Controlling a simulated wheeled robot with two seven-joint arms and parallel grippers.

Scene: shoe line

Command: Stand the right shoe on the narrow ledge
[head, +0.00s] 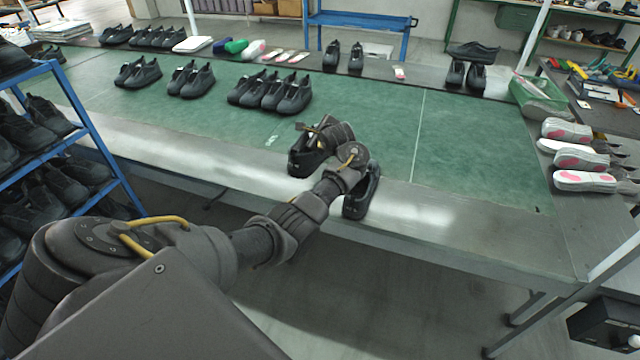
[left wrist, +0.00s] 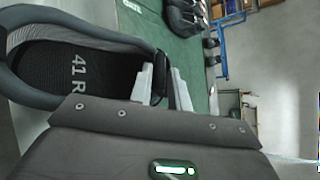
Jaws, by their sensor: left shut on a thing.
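The right shoe (left wrist: 75,75), black with "41 R" on its insole, fills the left of the left wrist view. My left gripper (left wrist: 163,88) has its pale fingers closed on the shoe's dark rim. In the head view the shoe (head: 303,160) is partly hidden behind my left gripper (head: 312,128) and arm, near the table's front edge. I cannot tell whether its sole touches the table. Another black shoe (head: 366,198) stands to its right at the front edge, partly covered by my wrist. A narrow bare steel ledge (head: 450,214) runs along the front. My right gripper is out of view.
Several black shoes (head: 270,90) stand farther back on the green mat (head: 385,125). A blue rack of shoes (head: 75,125) is at the left. The mat to the right of the shoes is clear.

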